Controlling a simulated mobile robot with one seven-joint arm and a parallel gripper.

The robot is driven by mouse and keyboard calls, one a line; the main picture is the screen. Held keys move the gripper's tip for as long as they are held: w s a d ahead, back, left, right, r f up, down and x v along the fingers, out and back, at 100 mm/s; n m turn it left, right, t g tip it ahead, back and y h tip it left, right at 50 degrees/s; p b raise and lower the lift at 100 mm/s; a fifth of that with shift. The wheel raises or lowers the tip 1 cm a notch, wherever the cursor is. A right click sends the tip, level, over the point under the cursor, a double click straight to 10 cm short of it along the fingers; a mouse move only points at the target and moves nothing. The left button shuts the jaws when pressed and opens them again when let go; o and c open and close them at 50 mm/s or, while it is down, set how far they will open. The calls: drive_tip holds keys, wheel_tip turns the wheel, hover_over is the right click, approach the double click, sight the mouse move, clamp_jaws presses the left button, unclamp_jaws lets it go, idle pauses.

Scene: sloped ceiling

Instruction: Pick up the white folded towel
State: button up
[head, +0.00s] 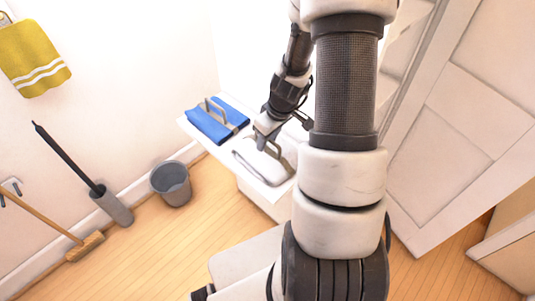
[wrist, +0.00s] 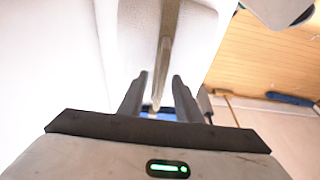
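The white folded towel (head: 247,154) lies on a white surface in the head view, with a grey loop-like piece (head: 278,152) standing over it. My gripper (head: 264,143) is right above the towel, pointing down at it, and covers part of it. In the wrist view the towel's pale textured cloth (wrist: 195,40) fills the upper middle. My gripper's two dark fingers (wrist: 160,78) are spread apart, with the grey piece (wrist: 163,55) lined up between them and gaps on both sides. I cannot tell whether the fingertips touch the cloth.
A blue folded towel (head: 205,128) with a similar grey loop lies beside it on the white cabinet top (head: 188,126). A grey bucket (head: 171,184), a brush holder (head: 113,207) and a broom (head: 85,246) stand on the floor at left. A yellow towel (head: 35,58) hangs on the wall.

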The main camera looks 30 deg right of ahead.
clamp_jaws()
idle(1.4)
